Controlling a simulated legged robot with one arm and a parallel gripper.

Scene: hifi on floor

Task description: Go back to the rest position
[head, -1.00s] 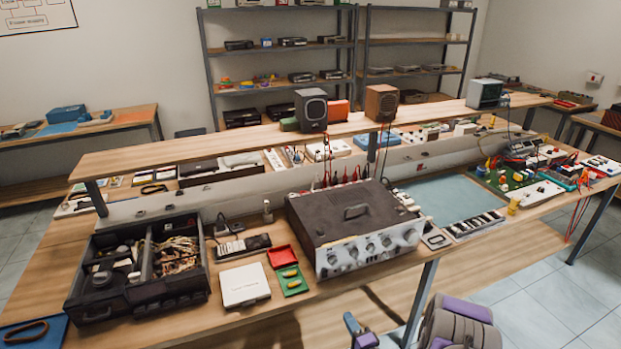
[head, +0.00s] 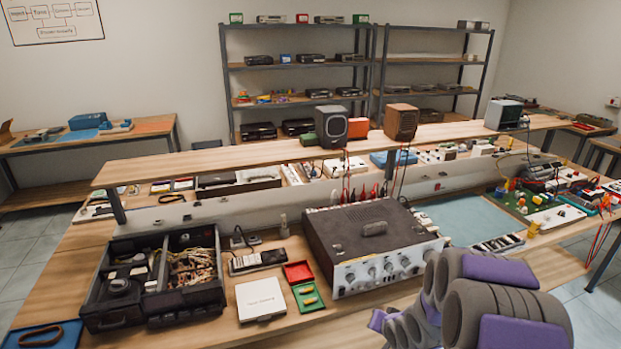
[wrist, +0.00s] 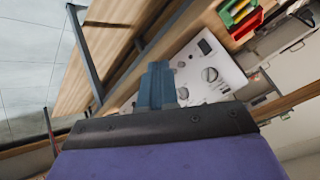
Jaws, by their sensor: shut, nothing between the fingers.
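My gripper shows in the wrist view (wrist: 157,84) as blue fingers held together, with nothing between them. Beyond the fingers is the pale knobbed front panel of the hifi amplifier (wrist: 208,72), apart from them as far as I can tell. In the head view my grey and purple arm is folded at the lower right, in front of the workbench (head: 562,268). It hides part of the bench's front edge, and the fingers cannot be made out there. The dark amplifier (head: 345,233) sits on the bench left of my arm.
A raised shelf (head: 240,158) carries two speakers. A blue mat (head: 468,217) lies to the right. Open tiled floor shows at the right.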

